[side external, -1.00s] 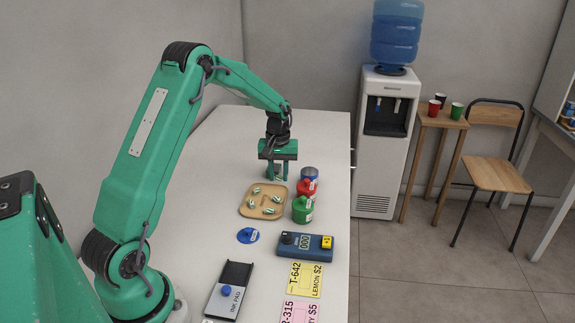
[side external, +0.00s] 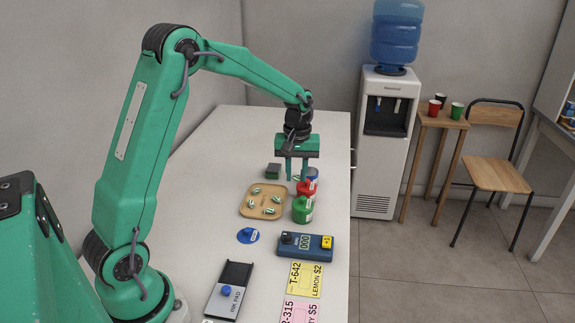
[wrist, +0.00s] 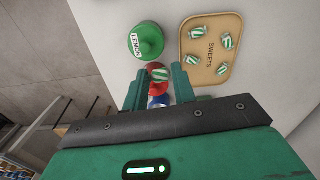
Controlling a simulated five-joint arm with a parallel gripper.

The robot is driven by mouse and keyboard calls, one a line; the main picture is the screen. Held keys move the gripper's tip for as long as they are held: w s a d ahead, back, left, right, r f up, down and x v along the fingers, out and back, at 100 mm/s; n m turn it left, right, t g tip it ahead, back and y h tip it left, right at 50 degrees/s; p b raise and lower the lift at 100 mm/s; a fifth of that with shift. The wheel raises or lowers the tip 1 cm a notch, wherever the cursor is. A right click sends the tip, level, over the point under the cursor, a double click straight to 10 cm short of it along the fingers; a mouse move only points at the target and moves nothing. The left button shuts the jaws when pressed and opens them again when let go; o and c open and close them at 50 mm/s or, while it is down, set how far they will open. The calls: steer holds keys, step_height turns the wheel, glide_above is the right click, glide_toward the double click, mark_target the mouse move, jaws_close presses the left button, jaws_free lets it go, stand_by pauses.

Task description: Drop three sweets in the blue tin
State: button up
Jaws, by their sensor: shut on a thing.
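My gripper (side external: 297,181) is shut on a green-and-white striped sweet, which shows between the fingers in the wrist view (wrist: 160,75). It holds the sweet above the counter, near the row of tins. The blue tin (side external: 314,173) stands at the far end of that row, partly hidden behind a finger. In the wrist view the blue tin (wrist: 158,102) is mostly covered by the red tin and my gripper; its inside is hidden. Several more striped sweets (wrist: 228,41) lie on a wooden tray marked SWEETS (wrist: 211,51).
The red tin (side external: 308,187) and green tin (side external: 302,210), labelled LEMON, stand nearer than the blue one. A dark green box (side external: 273,171) sits beyond the tray. A blue counter device (side external: 306,247), blue disc (side external: 247,236), ink pad (side external: 229,291) and price cards (side external: 306,278) lie nearer.

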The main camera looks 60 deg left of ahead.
stand_by(0.4)
glide_toward(309, 178)
steer(key=shift+w, duration=0.85)
steer(key=shift+f, duration=3)
steer(key=o, duration=1)
